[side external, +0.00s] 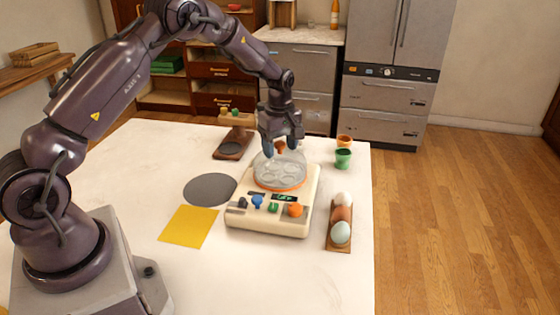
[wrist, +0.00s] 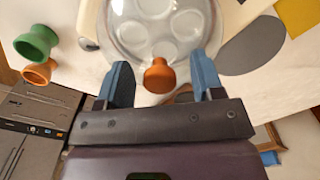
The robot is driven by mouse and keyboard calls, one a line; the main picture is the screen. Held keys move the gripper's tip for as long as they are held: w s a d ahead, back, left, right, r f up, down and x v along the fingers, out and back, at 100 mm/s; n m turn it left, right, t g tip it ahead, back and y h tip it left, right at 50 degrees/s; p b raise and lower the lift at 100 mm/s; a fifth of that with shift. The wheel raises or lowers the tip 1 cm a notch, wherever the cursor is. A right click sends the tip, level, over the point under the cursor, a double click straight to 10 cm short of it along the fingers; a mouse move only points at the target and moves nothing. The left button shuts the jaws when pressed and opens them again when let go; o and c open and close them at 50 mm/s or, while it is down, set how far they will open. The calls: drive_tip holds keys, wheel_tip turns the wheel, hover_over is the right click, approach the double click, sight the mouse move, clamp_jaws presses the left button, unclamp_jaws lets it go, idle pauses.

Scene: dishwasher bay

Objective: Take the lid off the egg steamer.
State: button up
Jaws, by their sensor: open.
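The egg steamer (side external: 268,212) is a cream box with coloured knobs on its front, standing on the white table. Its clear domed lid (side external: 290,170) sits on top over an orange ring; the lid also shows in the wrist view (wrist: 160,30). My gripper (side external: 283,147) is just above the lid, pointing down. In the wrist view my gripper (wrist: 160,80) is open, with one blue finger on each side of the knob and gaps on both sides.
A wooden holder with several eggs (side external: 340,222) is right of the steamer. Green (side external: 343,158) and orange (side external: 344,141) egg cups stand behind it. A grey round mat (side external: 210,189) and yellow square (side external: 189,227) lie left. A wooden stand (side external: 233,138) is behind.

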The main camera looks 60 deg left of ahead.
drive_tip(key=c, duration=1)
drive_tip(key=shift+c, duration=0.2)
